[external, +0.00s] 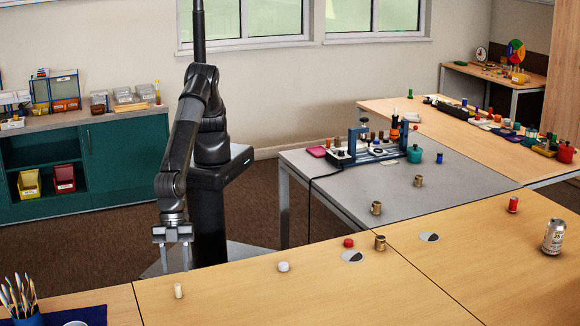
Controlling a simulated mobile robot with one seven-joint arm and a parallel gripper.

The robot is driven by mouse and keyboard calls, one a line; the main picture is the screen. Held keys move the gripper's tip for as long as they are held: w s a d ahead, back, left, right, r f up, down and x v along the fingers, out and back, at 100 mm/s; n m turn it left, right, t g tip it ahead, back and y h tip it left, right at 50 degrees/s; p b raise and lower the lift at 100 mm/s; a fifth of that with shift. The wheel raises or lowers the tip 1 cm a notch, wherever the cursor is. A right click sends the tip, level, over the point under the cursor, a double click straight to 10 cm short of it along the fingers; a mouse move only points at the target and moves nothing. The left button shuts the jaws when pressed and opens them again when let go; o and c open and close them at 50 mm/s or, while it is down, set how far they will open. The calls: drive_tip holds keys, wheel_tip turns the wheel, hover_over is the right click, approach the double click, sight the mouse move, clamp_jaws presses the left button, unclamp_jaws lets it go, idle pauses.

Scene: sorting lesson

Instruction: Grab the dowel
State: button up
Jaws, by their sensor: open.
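A small pale, cream-coloured cylinder, which looks like the dowel (178,290), stands upright on the near wooden table (330,303), close to its back-left edge. My gripper (175,268) hangs pointing down, its two fingers spread apart with nothing between them. In the picture the fingertips are just above the dowel and look to be behind the table edge. I cannot tell the exact distance between them. The dowel is fully visible and apart from the gripper.
A white cap (283,267), a red cap (348,243) and a brass cylinder (380,243) are right of the dowel. A can (553,237) stands far right. A brush cup (27,316) is at lower left. The wood around the dowel is clear.

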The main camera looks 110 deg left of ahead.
sight(177, 285)
drive_tip(key=shift+x, duration=3.45)
drive_tip(key=shift+d, duration=0.1)
drive_tip(key=shift+c, duration=0.5)
clamp_jaws()
